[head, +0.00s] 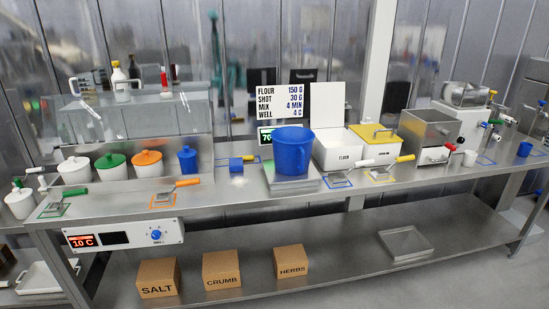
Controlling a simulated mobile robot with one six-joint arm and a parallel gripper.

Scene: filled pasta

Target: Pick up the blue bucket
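The blue bucket (292,152) stands upright on a silver scale-like platform (293,184) near the middle of the steel counter. The inside of the bucket is hidden from this angle. My gripper is not in view.
A white FLOUR bin (338,154) with a raised lid stands close right of the bucket. A green display (265,136) is just behind it. A blue-handled tool (237,164) and an orange-handled scoop (175,190) lie to its left. Several lidded white pots (148,168) stand further left.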

